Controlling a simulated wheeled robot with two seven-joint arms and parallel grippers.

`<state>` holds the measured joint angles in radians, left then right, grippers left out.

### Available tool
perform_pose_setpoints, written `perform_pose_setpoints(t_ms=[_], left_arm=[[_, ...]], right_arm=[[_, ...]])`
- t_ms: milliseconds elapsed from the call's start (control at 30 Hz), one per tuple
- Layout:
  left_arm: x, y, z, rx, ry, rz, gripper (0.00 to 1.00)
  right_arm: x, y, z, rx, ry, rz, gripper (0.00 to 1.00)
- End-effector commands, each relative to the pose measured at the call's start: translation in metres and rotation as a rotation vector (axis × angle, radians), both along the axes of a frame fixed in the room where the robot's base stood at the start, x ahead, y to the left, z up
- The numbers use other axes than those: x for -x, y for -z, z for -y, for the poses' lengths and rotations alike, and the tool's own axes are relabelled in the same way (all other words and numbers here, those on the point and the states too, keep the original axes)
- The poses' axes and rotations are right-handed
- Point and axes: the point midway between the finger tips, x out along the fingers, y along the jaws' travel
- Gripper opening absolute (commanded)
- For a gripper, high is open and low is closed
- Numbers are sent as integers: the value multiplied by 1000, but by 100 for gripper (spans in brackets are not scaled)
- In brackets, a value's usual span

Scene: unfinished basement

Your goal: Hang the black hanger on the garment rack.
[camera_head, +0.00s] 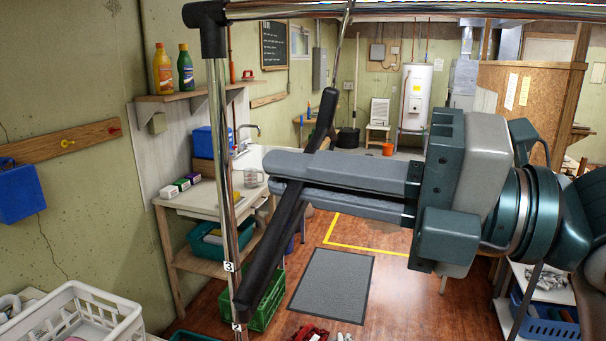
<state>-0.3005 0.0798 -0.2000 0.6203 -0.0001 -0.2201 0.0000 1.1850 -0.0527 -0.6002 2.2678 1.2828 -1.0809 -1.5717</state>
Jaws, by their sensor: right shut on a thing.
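The black hanger (263,257) is held in my right gripper (285,177), whose two fingers are shut on its middle. The hanger is seen nearly edge-on, as a long slanting bar from upper right to lower left. Its thin metal hook rises to the top edge, where it meets the picture of the rack's rail; I cannot tell whether it touches or is over the rail. The garment rack (222,150) shows as a chrome post at the left, a black corner joint and a chrome rail along the top. The hanger's lower end overlaps the post in view. My left gripper is not in view.
A white basket (75,318) stands at the lower left. A grey mat (333,285) lies on the open floor. Shelving stands at the lower right.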

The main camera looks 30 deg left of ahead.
Motion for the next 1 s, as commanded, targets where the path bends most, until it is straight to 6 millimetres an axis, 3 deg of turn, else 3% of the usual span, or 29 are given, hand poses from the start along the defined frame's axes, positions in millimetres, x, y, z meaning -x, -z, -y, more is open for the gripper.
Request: perform_pose_setpoints(t_ms=[233,300,367,1000], left_arm=[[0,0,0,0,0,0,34],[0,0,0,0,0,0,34],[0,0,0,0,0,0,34],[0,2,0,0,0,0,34]], right_arm=[[0,0,0,0,0,1,0],[0,0,0,0,0,1,21],[0,0,0,0,0,1,31],[-1,1,4,0,1,1,31]])
